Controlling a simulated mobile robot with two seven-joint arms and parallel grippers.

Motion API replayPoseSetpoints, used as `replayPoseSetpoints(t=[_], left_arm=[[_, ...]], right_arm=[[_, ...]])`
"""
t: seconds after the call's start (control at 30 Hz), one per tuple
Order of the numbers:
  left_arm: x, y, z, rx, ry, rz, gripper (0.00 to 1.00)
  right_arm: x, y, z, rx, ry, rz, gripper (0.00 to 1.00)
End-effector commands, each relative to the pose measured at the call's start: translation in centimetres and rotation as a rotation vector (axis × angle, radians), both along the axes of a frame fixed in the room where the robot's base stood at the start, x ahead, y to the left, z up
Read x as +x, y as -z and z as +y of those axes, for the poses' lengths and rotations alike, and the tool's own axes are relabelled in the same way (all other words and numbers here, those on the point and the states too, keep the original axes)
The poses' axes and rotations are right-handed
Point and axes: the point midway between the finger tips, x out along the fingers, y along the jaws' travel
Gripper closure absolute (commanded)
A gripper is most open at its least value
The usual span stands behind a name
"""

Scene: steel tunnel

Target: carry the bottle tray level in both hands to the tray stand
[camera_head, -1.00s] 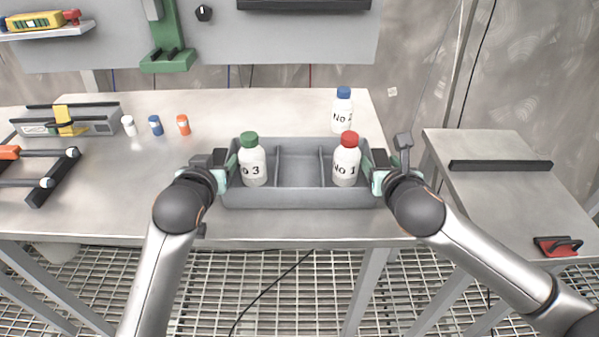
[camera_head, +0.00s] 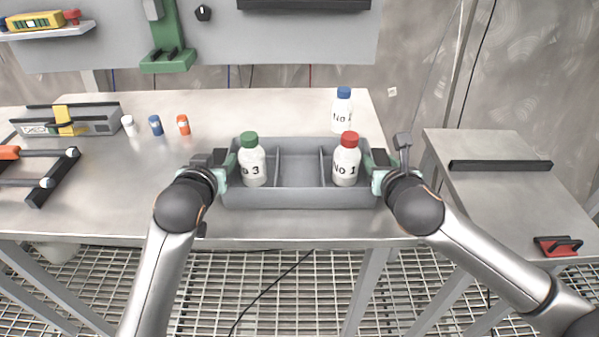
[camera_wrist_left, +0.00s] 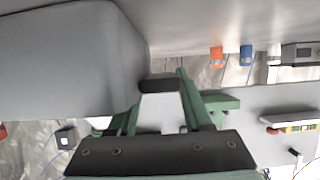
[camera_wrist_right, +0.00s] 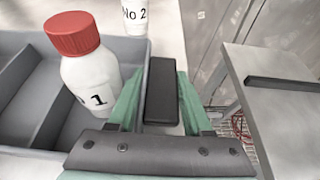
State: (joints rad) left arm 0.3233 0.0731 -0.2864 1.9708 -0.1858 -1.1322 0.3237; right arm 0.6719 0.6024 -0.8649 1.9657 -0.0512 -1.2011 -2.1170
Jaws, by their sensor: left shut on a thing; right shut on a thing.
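The grey bottle tray (camera_head: 298,197) is at the front edge of the steel table, its middle compartment empty. The green-capped bottle No 3 (camera_head: 252,166) stands upright in its left compartment. The red-capped bottle No 1 (camera_head: 346,163) stands upright in the right one. My left gripper (camera_head: 226,168) is shut on the tray's left handle (camera_wrist_left: 160,83). My right gripper (camera_head: 374,168) is shut on the right handle (camera_wrist_right: 161,90). The tray looks level; I cannot tell whether it touches the table. A separate steel stand (camera_head: 500,190) at the right is probably the tray stand.
The blue-capped bottle (camera_head: 342,112) stands on the table (camera_head: 130,205) behind the tray. Several small bottles (camera_head: 155,125) stand at the left, near a rack (camera_head: 55,180). The right stand carries a black bar (camera_head: 500,166) and a red-based part (camera_head: 557,246). A gap separates it from the table.

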Motion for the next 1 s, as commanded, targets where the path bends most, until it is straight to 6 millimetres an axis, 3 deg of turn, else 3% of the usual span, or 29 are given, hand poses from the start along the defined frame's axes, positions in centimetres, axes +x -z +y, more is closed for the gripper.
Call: replayPoseSetpoints(t=[0.57,1.0], left_arm=[[0.0,-0.3,0.0,0.0,0.0,-0.003,1.0],[0.0,-3.5,0.0,0.0,0.0,-0.004,1.0]], right_arm=[[0.0,-0.3,0.0,0.001,-0.001,-0.004,1.0],[0.0,-3.5,0.0,0.0,-0.001,-0.005,1.0]])
